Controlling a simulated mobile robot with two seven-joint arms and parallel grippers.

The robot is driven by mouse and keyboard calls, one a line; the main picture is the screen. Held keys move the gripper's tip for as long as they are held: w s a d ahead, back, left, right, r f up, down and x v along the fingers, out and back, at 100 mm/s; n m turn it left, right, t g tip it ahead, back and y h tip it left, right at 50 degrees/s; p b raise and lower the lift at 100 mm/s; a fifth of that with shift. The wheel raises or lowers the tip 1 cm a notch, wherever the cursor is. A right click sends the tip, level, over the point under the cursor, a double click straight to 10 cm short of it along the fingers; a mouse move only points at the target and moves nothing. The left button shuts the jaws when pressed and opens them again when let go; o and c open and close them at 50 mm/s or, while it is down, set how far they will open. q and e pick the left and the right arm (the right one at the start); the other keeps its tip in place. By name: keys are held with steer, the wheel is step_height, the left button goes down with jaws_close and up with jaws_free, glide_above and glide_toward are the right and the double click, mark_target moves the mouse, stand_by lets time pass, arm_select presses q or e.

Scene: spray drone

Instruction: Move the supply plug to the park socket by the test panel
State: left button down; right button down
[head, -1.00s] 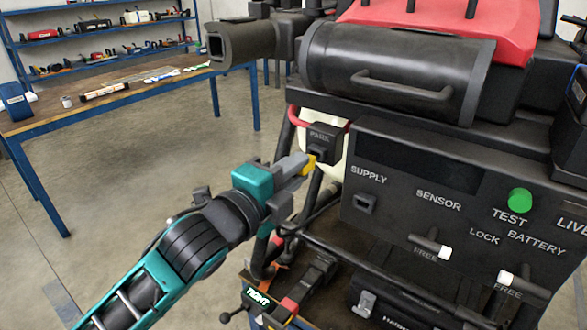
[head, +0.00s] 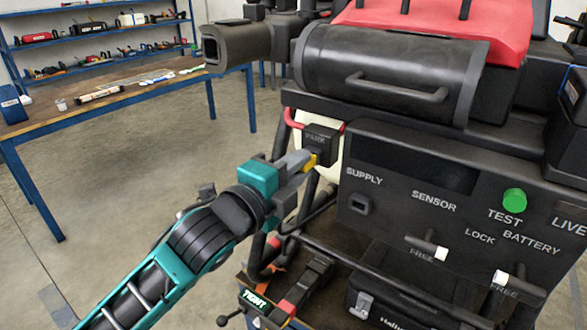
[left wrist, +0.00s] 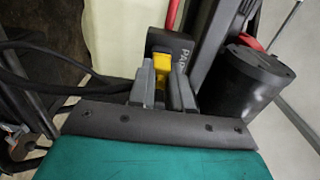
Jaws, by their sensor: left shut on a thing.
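My left gripper (head: 297,163) is shut on the yellow supply plug (head: 310,161), just below and in front of the dark PARK block (head: 321,141), which is the park socket. In the left wrist view the yellow plug (left wrist: 160,72) sits between the grey fingers, with its front end up against or very close to the PARK block (left wrist: 168,45). I cannot tell whether it is inserted. The SUPPLY socket (head: 360,204) on the test panel (head: 385,215) is empty. My right gripper is not in view.
The panel has a green TEST button (head: 514,200) and two white-tipped levers by FREE labels. A black cylinder with a handle (head: 390,88) overhangs the PARK block. A workbench (head: 110,105) stands behind left.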

arm_select(q)
steer(key=c, duration=1)
jaws_free()
steer(key=b+v, duration=0.1)
steer(key=v, duration=1.1)
steer(key=shift+s+a, duration=0.2)
steer(key=shift+s, duration=0.15)
steer(key=w+a+f+n+y, duration=0.1)
steer(key=a+f+n+y, duration=0.1)
steer(key=f+n, duration=0.5)
steer(key=a+f+n+y, duration=0.25)
steer(key=f+n, duration=0.25)
steer(key=f, duration=0.5)
steer(key=s+a+f+n+g+y, duration=0.1)
steer(key=s+a+f+n, duration=0.1)
steer(key=f, duration=0.4)
steer(key=s+a+f+n+g+y, duration=0.1)
steer(key=s+a+f+n, duration=0.1)
steer(key=s+f+n, duration=0.3)
steer(key=s+a+f+n+g+y, duration=0.1)
steer(key=s+a+f+n+y, duration=0.1)
steer(key=f, duration=0.4)
steer(key=shift+s+a+f+n+g, duration=0.2)
steer(key=shift+s+n, duration=0.2)
steer(key=shift+s, duration=0.05)
steer(key=shift+s+a+f+n+g, duration=0.2)
steer(key=shift+s+n, duration=0.2)
steer(key=shift+s, duration=0.05)
